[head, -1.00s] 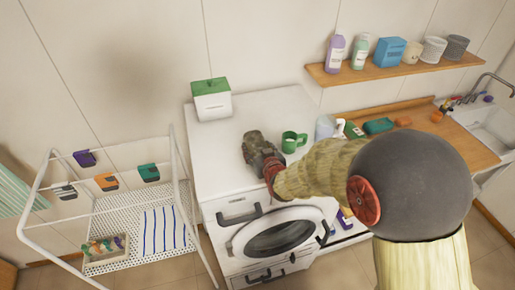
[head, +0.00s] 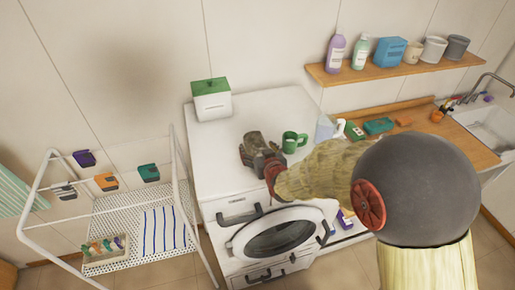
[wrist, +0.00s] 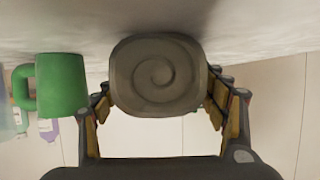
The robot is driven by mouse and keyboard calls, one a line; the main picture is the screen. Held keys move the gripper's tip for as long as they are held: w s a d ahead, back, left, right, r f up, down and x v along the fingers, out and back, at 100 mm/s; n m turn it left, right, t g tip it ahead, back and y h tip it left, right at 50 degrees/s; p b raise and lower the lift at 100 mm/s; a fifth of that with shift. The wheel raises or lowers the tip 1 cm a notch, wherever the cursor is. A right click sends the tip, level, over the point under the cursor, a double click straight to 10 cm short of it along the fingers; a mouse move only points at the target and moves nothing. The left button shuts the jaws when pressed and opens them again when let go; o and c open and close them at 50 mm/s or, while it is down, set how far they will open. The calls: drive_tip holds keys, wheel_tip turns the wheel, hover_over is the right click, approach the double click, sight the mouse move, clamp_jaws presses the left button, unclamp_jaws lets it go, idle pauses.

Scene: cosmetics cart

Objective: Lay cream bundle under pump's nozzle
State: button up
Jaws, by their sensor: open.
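A grey-brown rolled bundle (head: 255,139) lies on the white washing machine's top (head: 230,150). In the wrist view its spiral end (wrist: 158,75) faces me, between my gripper's spread fingers. My gripper (head: 261,157) is open at the bundle's near end, with visible gaps beside the roll lower in the wrist view. I cannot tell whether a finger touches it. A pale translucent bottle (head: 325,128) stands to the right, partly hidden by my arm. I cannot make out a pump nozzle clearly.
A green mug (head: 293,142) stands close right of the bundle; it also shows in the wrist view (wrist: 62,85). A white box with a green lid (head: 211,101) stands at the back left. The machine top between box and bundle is clear. A drying rack (head: 120,215) stands left.

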drive_tip(key=b+v, duration=0.1)
drive_tip(key=v, duration=1)
drive_tip(key=shift+s+d, duration=0.15)
drive_tip(key=shift+s, duration=0.15)
